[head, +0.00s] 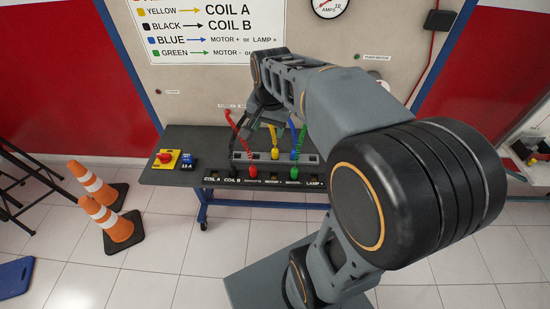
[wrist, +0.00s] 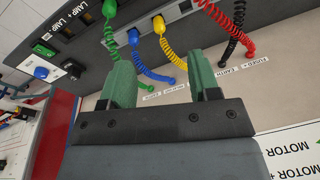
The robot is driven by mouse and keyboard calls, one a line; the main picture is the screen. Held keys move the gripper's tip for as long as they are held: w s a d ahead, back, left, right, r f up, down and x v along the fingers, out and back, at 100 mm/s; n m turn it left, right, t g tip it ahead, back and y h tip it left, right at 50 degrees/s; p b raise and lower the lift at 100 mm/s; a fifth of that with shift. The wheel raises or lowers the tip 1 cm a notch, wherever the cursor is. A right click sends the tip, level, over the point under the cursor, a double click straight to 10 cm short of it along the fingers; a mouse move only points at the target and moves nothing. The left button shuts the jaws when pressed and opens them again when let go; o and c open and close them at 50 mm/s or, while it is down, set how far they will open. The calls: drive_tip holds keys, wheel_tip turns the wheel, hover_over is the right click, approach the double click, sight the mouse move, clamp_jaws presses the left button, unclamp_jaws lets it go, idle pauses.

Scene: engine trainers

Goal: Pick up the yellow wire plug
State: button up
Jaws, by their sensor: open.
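The yellow wire plug (head: 275,154) stands in the grey terminal block on the dark table, with its coiled wire rising behind it. In the wrist view the yellow plug (wrist: 158,24) shows at the top middle, its coil running down to the wall panel. My gripper (wrist: 158,65) is open, its two green fingers apart and empty. The yellow plug and its wire lie beyond the fingertips, between the finger directions, apart from them. In the head view my arm partly hides the gripper.
A blue plug (wrist: 133,36) and a green plug (wrist: 109,8) sit left of the yellow one in the wrist view. A red plug (head: 252,170) stands on the front row. The red button box (head: 165,159) and blue box (head: 188,162) are at the table's left.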

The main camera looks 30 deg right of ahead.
sight(275, 149)
drive_tip(key=w+d+f+m, duration=0.1)
drive_tip(key=w+f+m, duration=0.1)
drive_tip(key=f, duration=0.2)
drive_tip(key=w+d+f+m+g, duration=0.1)
drive_tip(key=w+d+f+m, duration=0.1)
drive_tip(key=f, duration=0.2)
drive_tip(key=w+d+f+m+b, duration=0.1)
drive_tip(key=w+d+f+m, duration=0.1)
drive_tip(key=f, duration=0.2)
drive_tip(key=shift+w+f+g, duration=0.2)
drive_tip(key=shift+g, duration=0.2)
drive_tip(key=shift+s+a+f+p, duration=0.1)
drive_tip(key=shift+f+p, duration=0.15)
drive_tip(key=shift+f, duration=1.3)
drive_tip(key=shift+s+f+p, duration=0.1)
drive_tip(key=shift+f+p, duration=0.15)
drive_tip(key=shift+f, duration=1.3)
drive_tip(key=shift+c, duration=0.5)
drive_tip(key=c, duration=0.9)
